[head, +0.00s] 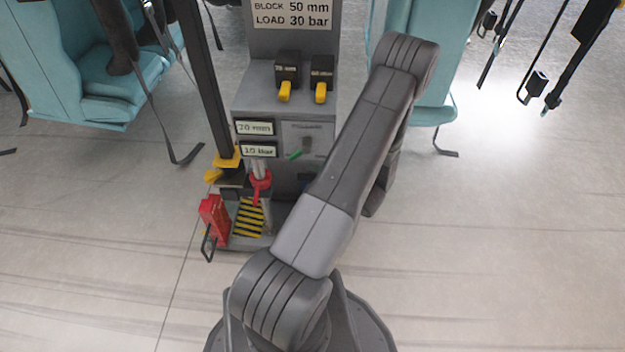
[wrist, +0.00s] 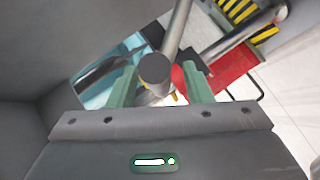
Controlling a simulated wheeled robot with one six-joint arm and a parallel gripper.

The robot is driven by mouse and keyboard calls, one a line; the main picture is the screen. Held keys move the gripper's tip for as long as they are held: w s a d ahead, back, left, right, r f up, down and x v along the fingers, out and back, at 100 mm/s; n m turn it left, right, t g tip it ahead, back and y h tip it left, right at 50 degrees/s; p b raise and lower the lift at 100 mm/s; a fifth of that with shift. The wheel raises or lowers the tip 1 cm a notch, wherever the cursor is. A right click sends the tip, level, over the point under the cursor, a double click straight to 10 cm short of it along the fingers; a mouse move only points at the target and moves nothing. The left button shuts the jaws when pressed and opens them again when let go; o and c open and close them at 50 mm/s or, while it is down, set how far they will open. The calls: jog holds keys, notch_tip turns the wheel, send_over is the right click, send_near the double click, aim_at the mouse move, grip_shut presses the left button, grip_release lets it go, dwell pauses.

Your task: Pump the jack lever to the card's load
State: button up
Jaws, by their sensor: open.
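The card (head: 291,14) at the top of the grey stand reads block 50 mm, load 30 bar. A lower readout (head: 258,150) shows what looks like 10 bar. In the wrist view, my gripper (wrist: 160,90) is open, with its green fingers apart. A grey rod with a dark round end (wrist: 155,70), apparently the jack lever, shows between and beyond the fingers; I cannot tell if they touch it. In the head view, my gripper is hidden behind my arm. A red part (head: 260,184) with grey rods stands above the striped plate (head: 249,217).
A red box-like piece (head: 214,219) stands left of the striped plate. Two dark blocks with yellow tabs (head: 285,92) (head: 320,93) sit on the stand's ledge. A green switch (head: 296,155) is below. Teal seats (head: 120,85) with hanging straps flank the stand. Floor at right is clear.

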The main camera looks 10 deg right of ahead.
jog(key=shift+w+a+f, duration=0.1)
jog(key=shift+w+a, duration=0.1)
jog(key=shift+w, duration=0.05)
grip_shut()
jog(key=s+f, duration=0.2)
jog(key=s+a+f+b, duration=0.1)
jog(key=shift+s+f, duration=0.35)
grip_release()
